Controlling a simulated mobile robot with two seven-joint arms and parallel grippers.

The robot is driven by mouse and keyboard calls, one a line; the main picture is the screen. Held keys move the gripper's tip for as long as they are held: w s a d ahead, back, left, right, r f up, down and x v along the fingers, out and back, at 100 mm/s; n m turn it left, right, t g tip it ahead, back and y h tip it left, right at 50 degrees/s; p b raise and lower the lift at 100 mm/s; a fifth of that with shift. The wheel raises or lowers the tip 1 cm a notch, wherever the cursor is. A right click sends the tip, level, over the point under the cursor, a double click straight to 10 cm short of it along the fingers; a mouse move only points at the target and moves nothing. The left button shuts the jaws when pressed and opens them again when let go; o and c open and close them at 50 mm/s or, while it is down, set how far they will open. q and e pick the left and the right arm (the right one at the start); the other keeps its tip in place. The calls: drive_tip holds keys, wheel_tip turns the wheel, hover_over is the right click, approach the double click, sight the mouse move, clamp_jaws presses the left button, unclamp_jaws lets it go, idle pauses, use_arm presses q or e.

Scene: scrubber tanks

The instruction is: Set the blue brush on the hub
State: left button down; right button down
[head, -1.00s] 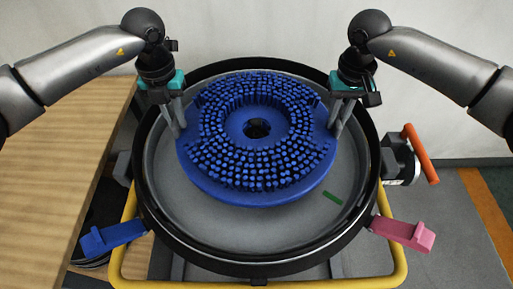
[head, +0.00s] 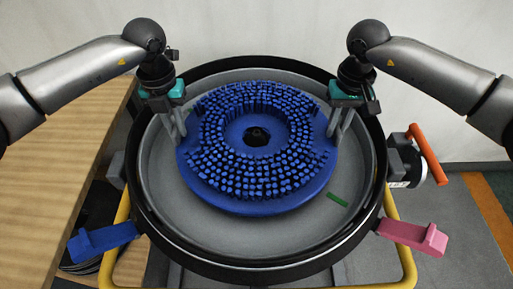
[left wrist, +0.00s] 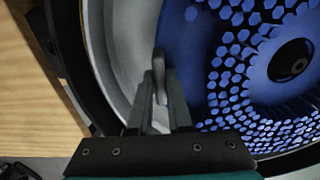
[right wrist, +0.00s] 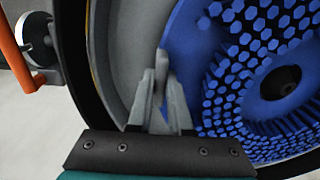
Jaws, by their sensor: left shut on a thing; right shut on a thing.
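The blue brush (head: 257,207) is a round disc with its bristles up and a dark centre hole. It is inside the grey round tank (head: 165,215), toward its back. My left gripper (head: 180,142) is shut on the brush's left edge; the edge and fingers also show in the left wrist view (left wrist: 162,85). My right gripper (head: 336,136) is shut on its right edge, also seen in the right wrist view (right wrist: 162,85). The hub shows only as a dark shape in the centre hole, seen in the left wrist view (left wrist: 298,66). I cannot tell whether the brush touches it.
The tank has a black rim (head: 258,272) and a small green mark (head: 338,199) on its floor. A blue pedal (head: 103,240) and a pink pedal (head: 413,236) stick out in front. An orange handle (head: 428,153) is at right. A wooden table (head: 50,170) stands at left.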

use_arm(q)
drive_tip(key=shift+f+b, duration=0.45)
drive_tip(key=shift+f, duration=0.05)
use_arm(e)
drive_tip(key=shift+f, duration=0.5)
use_arm(q)
drive_tip(key=c, duration=1.3)
unclamp_jaws()
drive_tip(key=shift+f, duration=0.15)
use_arm(e)
drive_tip(key=c, duration=1.3)
unclamp_jaws()
drive_tip(key=shift+f, duration=0.15)
use_arm(q)
drive_tip(key=o, duration=0.5)
drive_tip(key=shift+c, duration=0.2)
use_arm(e)
drive_tip(key=o, duration=0.5)
drive_tip(key=shift+c, duration=0.2)
use_arm(q)
wheel_tip(320, 180, up, 12)
use_arm(e)
wheel_tip(320, 180, up, 12)
